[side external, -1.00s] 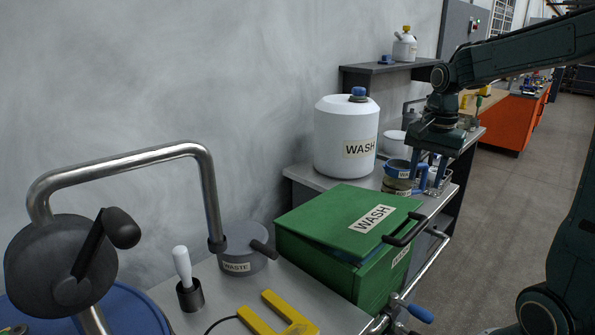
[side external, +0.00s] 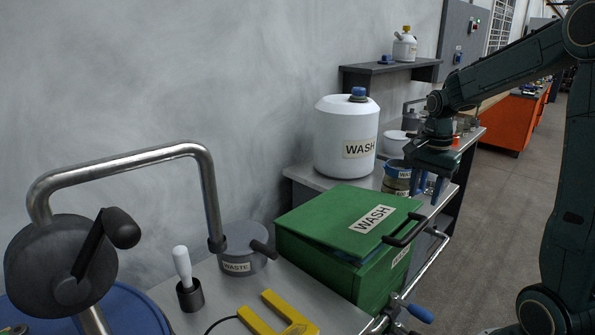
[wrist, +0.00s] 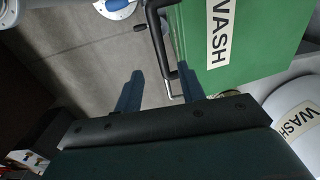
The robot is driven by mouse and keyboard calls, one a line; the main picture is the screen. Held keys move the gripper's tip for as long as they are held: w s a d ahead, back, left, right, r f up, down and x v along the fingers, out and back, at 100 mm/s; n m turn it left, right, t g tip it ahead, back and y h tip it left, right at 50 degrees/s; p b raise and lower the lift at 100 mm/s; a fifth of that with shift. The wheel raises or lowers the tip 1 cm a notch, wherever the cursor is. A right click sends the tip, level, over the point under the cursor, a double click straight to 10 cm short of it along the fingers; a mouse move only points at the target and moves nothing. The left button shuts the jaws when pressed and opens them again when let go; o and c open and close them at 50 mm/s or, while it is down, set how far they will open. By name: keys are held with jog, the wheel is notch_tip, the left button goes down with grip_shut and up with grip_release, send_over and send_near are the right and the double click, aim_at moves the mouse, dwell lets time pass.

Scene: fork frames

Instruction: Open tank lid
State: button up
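The green tank (side external: 375,282) stands on the metal bench. Its green lid (side external: 320,222) carries a WASH label, and a dark strip shows under the lid's near edge. A black bar handle (side external: 408,231) sticks out from the lid's right edge. My gripper (side external: 427,196) is open and empty, above and behind the handle, apart from it. In the wrist view the two fingers point towards the handle (wrist: 160,45), and the lid (wrist: 264,60) lies to the right of them. The gap between the fingers (wrist: 158,82) shows only floor and part of the handle or rail.
A white WASH drum (side external: 345,137) stands behind the tank. A metal rail with a blue-ended lever (side external: 420,313) runs along the bench's right edge. A grey WASTE pot (side external: 238,252) is left. The floor right of the bench is clear.

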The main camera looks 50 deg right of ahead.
aim_at(415, 228)
notch_tip(415, 228, down, 9)
jog(key=shift+w+f, duration=0.1)
jog(key=shift+f, duration=0.1)
dwell(0.3)
jog(key=shift+c, duration=0.2)
grip_shut()
